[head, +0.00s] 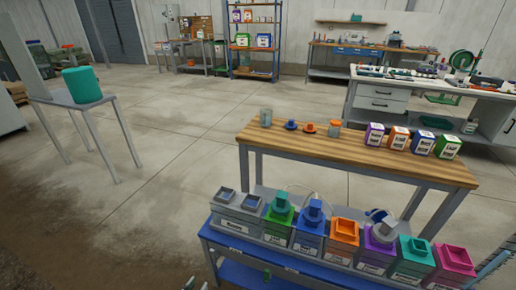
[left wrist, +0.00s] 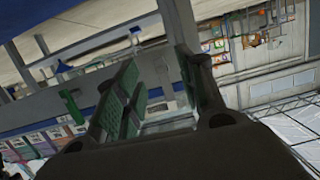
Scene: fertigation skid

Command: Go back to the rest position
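My left gripper (left wrist: 160,85) fills the middle of the left wrist view. Its two fingers with green ridged pads stand apart, with only background between them, so it is open and empty. In the head view, small green pieces show at the bottom edge in front of the blue rack (head: 228,246); I cannot tell whether they belong to my left gripper. My right gripper cannot be made out. The rack carries a row of labelled bins, among them a green bin (head: 277,232), an orange bin (head: 343,238) and a magenta bin (head: 455,263).
Behind the rack stands a wooden-topped table (head: 300,142) with jars and coloured boxes. A teal canister (head: 82,84) sits on a grey stand (head: 75,103) at left. A white workbench (head: 380,98) stands at right. The floor between stand and table is clear.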

